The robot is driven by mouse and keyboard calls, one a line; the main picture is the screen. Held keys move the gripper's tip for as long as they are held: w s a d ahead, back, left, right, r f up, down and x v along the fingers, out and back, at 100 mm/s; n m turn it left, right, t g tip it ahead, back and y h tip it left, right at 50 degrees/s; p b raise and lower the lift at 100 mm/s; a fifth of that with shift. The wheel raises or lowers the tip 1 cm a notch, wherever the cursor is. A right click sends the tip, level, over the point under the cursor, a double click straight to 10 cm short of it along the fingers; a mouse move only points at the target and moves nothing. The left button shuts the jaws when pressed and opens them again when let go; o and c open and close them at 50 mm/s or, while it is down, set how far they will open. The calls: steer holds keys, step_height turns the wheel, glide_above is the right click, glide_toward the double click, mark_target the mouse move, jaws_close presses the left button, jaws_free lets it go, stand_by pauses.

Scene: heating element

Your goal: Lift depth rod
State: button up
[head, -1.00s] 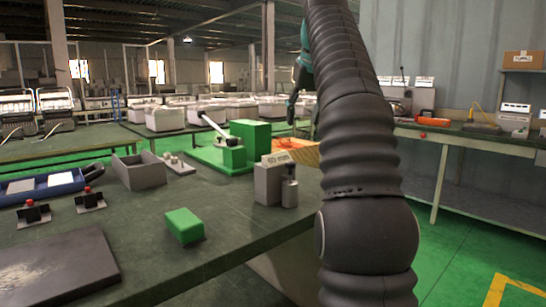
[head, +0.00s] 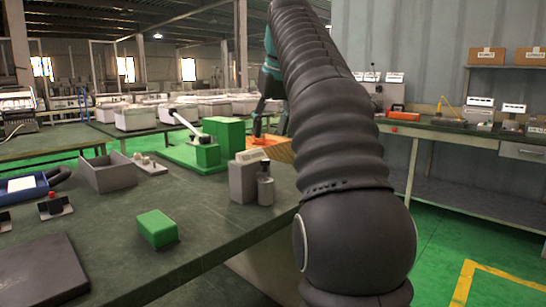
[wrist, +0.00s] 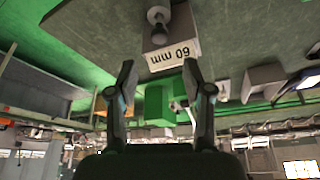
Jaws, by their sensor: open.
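A grey block labelled "60 mm" (head: 243,180) stands near the right edge of the green-topped bench. A small grey cylindrical piece with a narrower neck and top, likely the depth rod (head: 265,186), stands upright against its near right side. In the wrist view the block (wrist: 172,52) shows its label upside down, with the rod (wrist: 158,16) above it in the picture. My gripper (wrist: 159,68) is open and empty, its fingertips framing the block's label in that view but apparently short of it. In the head view my gripper (head: 270,120) is beyond the block, partly hidden by my arm.
A green fixture with a white lever (head: 222,135) and a grey open box (head: 110,174) stand farther back. A green block (head: 158,228) and a dark plate (head: 40,270) lie nearer. An orange surface (head: 272,147) lies behind my gripper. Bench space around the green block is clear.

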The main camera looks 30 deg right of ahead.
mark_target(265, 159)
steer(key=b+x, duration=0.3)
steer(key=x, duration=0.5)
steer(key=shift+w+f, duration=0.15)
steer(key=shift+f, duration=0.25)
jaws_close()
